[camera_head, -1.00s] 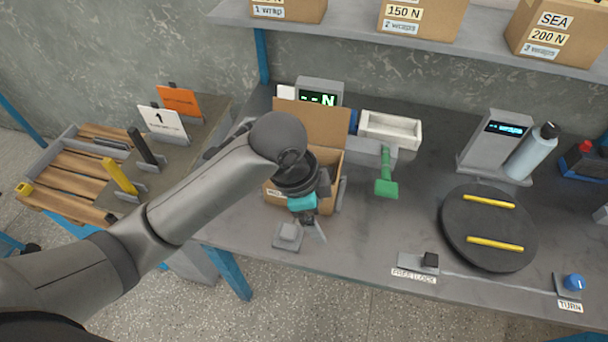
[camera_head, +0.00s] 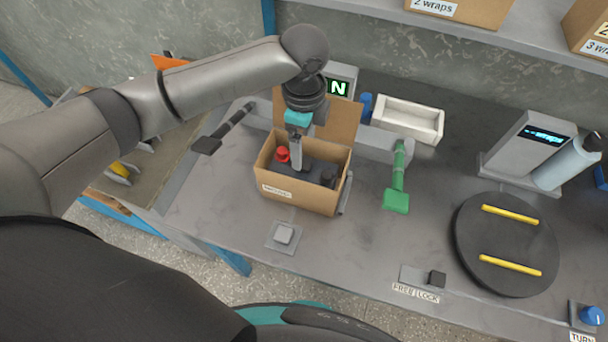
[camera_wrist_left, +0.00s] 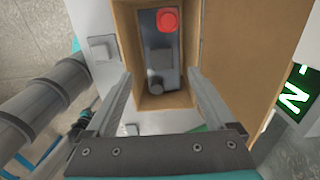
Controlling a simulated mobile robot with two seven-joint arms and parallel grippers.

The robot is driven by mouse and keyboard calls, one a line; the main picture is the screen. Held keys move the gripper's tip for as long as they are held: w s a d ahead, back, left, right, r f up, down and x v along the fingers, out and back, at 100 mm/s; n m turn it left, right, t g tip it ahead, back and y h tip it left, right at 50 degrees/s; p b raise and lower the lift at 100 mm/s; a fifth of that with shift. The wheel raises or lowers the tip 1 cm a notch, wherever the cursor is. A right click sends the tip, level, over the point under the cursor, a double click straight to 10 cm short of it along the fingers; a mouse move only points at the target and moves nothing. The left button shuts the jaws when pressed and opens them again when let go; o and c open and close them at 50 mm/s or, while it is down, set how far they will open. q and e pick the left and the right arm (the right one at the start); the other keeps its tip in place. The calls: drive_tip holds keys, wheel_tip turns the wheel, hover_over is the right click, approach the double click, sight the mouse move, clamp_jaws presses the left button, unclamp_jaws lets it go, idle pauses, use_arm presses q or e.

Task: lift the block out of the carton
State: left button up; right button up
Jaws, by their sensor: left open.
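The open cardboard carton (camera_head: 298,197) stands on the bench with its back flap up; in the left wrist view its wall (camera_wrist_left: 125,45) frames the block. The dark grey block (camera_head: 316,170) lies inside, with a red knob at one end and a dark knob at the other. It also shows in the left wrist view (camera_wrist_left: 160,55). My left gripper (camera_head: 297,160) points down over the carton. In the left wrist view its fingers (camera_wrist_left: 159,75) are spread wide, with nothing held between them. Whether the fingertips reach below the rim is unclear. My right gripper is not seen.
A display reading N (camera_head: 338,88) stands behind the carton. A green-handled lever (camera_head: 398,180) and a white tray (camera_head: 408,118) are to its right, a black lever (camera_head: 225,130) to its left. A round turntable (camera_head: 505,243) with yellow bars is further right.

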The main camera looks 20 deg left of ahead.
sight(304, 161)
use_arm(q)
drive_tip(key=shift+f, duration=1.8)
wheel_tip(304, 161, down, 5)
drive_tip(key=shift+w+a+r+b, duration=0.1)
drive_tip(key=shift+w+r+b, duration=0.05)
drive_tip(key=shift+b, duration=0.4)
clamp_jaws()
drive_tip(key=shift+w+r, duration=0.15)
drive_tip(key=shift+r, duration=0.05)
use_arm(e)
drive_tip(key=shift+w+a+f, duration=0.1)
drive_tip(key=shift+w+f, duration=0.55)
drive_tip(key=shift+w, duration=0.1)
